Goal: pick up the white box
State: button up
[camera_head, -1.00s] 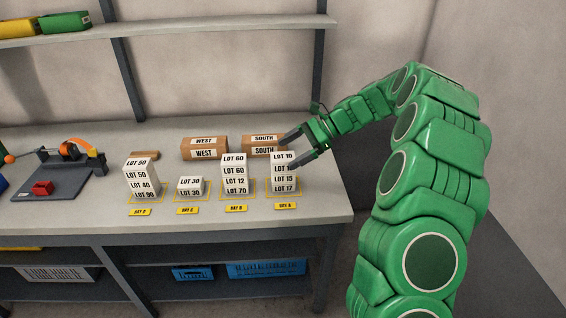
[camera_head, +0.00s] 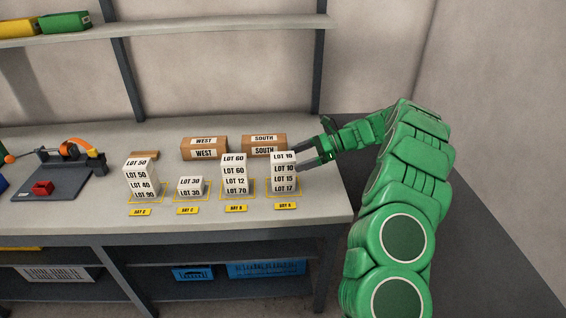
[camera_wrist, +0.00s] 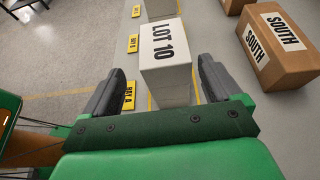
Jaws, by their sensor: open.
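A white box marked LOT 10 (camera_head: 284,163) sits on top of a stack of white boxes at the bay A label (camera_head: 285,206). Below it are LOT 15 (camera_head: 283,179) and LOT 17 (camera_head: 284,189). My gripper (camera_head: 310,158) is at the right side of the stack, at the height of the top box. In the wrist view, my gripper (camera_wrist: 161,68) is open, with one finger on each side of the LOT 10 box (camera_wrist: 166,45) and visible gaps. Its lower part is hidden by the gripper body.
More white boxes stand left: LOT 60 stack (camera_head: 234,172), low LOT 30 (camera_head: 189,187), LOT 50 stack (camera_head: 140,178). Brown cartons marked WEST (camera_head: 204,148) and SOUTH (camera_head: 264,145) stand behind. The SOUTH carton (camera_wrist: 275,48) is right of my gripper in the wrist view. A shelf (camera_head: 200,30) hangs above.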

aim_at(283, 160)
jog(key=shift+w+r+x, duration=0.1)
jog(key=shift+x, duration=0.95)
jog(key=shift+w+r+x, duration=0.1)
jog(key=shift+x, duration=0.9)
jog(key=shift+w+r+x, duration=0.1)
jog(key=shift+w+x, duration=0.05)
jog(key=shift+x, duration=0.9)
jog(key=shift+a, duration=0.1)
jog(key=c, duration=1.2)
jog(key=shift+r, duration=0.2)
